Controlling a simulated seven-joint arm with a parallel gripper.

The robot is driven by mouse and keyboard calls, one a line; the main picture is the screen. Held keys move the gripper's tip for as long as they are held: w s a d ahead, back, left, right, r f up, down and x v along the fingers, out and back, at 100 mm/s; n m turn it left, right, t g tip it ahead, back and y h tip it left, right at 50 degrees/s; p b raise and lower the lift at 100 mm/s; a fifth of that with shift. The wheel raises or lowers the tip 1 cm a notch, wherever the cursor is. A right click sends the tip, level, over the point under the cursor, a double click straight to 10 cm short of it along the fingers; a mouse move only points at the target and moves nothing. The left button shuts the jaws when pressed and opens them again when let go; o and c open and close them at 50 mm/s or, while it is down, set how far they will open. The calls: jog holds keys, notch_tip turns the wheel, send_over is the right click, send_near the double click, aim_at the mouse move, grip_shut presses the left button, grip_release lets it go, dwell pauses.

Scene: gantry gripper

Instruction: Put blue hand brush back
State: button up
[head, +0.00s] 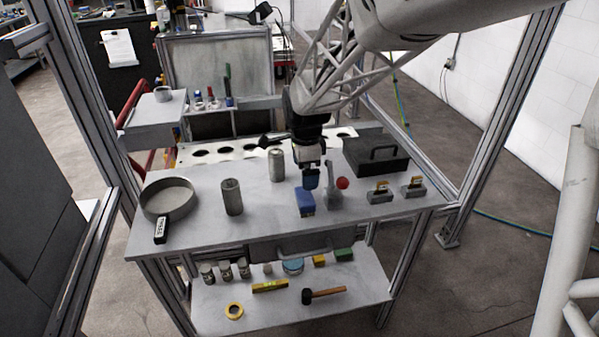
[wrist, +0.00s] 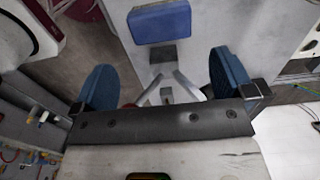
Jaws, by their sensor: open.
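The place where the brush belongs cannot be told from these views.
A grey stand with a red ball (head: 342,183) is close on the right. Beyond are a dark handled box (head: 376,157) and two small handled blocks (head: 380,192). A silver can (head: 276,166), a grey cylinder (head: 231,197) and a round pan (head: 168,200) stand left. A lower shelf (head: 345,283) holds several items.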

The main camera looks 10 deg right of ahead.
jog(key=shift+r, duration=0.45)
dwell(0.4)
jog(key=s+r+n+t, duration=0.1)
jog(key=s+r+n, duration=0.2)
jog(key=s+n, duration=0.3)
jog(key=s+d+r+n, duration=0.1)
jog(key=s+r+n, duration=0.2)
jog(key=s, duration=1)
jog(key=s+d+r+n+t, duration=0.1)
jog(key=s+r+n, duration=0.2)
jog(key=s+n, duration=0.5)
jog(key=shift+s+d+n+t, duration=0.2)
jog(key=shift+s+n+t, duration=0.15)
jog(key=shift+s, duration=0.4)
